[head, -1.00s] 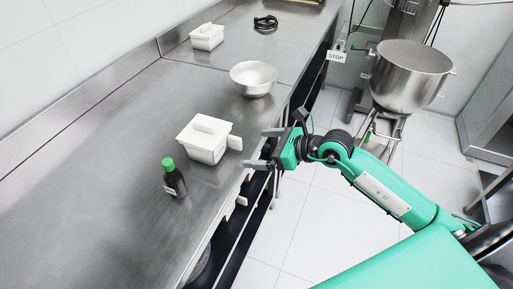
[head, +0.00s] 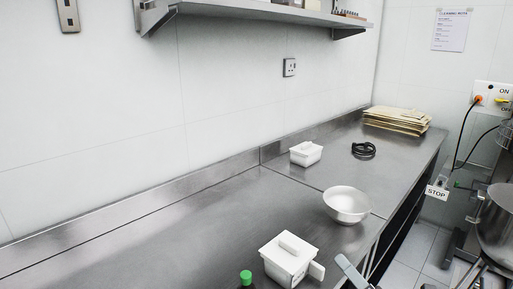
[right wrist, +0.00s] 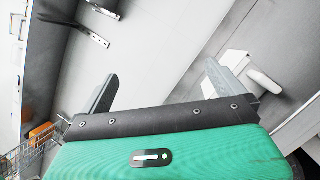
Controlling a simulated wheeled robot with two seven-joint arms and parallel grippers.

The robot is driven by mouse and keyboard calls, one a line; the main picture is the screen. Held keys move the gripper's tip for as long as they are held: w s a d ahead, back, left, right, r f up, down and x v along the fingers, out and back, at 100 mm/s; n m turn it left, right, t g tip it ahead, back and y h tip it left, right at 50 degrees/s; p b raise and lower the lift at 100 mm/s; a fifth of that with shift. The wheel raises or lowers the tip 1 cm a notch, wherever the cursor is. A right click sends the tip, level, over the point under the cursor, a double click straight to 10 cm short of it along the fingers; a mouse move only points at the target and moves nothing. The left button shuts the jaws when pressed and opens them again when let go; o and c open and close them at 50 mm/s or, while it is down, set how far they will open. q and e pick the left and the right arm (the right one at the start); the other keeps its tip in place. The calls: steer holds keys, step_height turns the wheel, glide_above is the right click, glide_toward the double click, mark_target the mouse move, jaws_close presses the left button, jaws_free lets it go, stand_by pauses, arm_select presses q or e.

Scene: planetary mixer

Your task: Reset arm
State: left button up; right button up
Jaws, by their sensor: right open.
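My right gripper (head: 352,272) shows only in part at the bottom edge of the head view, just right of the nearer white lidded container (head: 285,262). In the right wrist view my right gripper (right wrist: 160,78) has its two grey fingers wide apart with nothing between them. A white object (right wrist: 235,62) lies behind the right finger there. My left gripper is not in view.
A mixer bowl (head: 497,228) stands right. A shelf (head: 260,12) hangs above.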

steer(key=s+d+f+m+h, duration=0.2)
steer(key=d+f+m+h, duration=0.3)
steer(key=m+h, duration=0.5)
steer(key=s+d+f+m+h, duration=0.1)
steer(key=d+f+m+h, duration=0.4)
steer(key=m, duration=0.8)
steer(key=s+a+f+m+g+y, duration=0.2)
steer(key=s+a+f+m+g, duration=0.15)
steer(key=s+f+g, duration=0.5)
steer(key=s+a+f+m+g+y, duration=0.1)
steer(key=s+a+f+m+g, duration=0.4)
steer(key=s+f, duration=0.55)
step_height(320, 180, down, 28)
steer(key=s+d+n+g+p, duration=0.1)
steer(key=d+g, duration=0.1)
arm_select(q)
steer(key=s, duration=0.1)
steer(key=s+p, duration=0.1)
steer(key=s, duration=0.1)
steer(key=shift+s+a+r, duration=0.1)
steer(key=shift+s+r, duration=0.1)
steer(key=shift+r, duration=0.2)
arm_select(e)
steer(key=s+d+f, duration=0.1)
steer(key=s+f, duration=0.8)
steer(key=s+d+f+g, duration=0.1)
steer(key=s+d+f, duration=0.1)
steer(key=s+f, duration=0.8)
steer(key=shift+s+d, duration=0.25)
steer(key=shift+s, duration=0.05)
